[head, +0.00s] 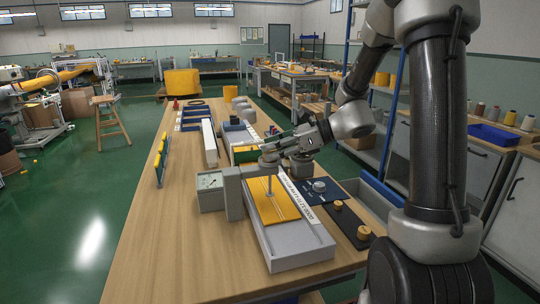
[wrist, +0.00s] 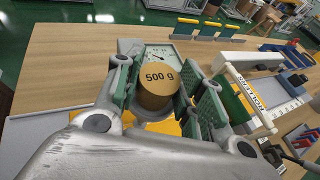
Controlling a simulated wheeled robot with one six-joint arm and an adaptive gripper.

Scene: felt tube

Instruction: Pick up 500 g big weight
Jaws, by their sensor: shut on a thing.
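The 500 g big weight (wrist: 157,90) is a brass-coloured cylinder with "500 g" on its face in the wrist view. My gripper (wrist: 160,75) is shut on it, with one green-padded finger on each side. In the head view my gripper (head: 282,150) is over the bench, close to the top of the grey dial gauge (head: 210,183). The held weight cannot be made out clearly in the head view. The gauge dial also shows behind the weight in the wrist view (wrist: 158,52).
A yellow felt sheet (head: 264,208) lies on the gauge's grey base (head: 300,250). Smaller brass weights (head: 363,232) stand on a dark board at right. A silver disc (head: 319,186) sits on a blue mat. The bench's left front (head: 170,240) is clear.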

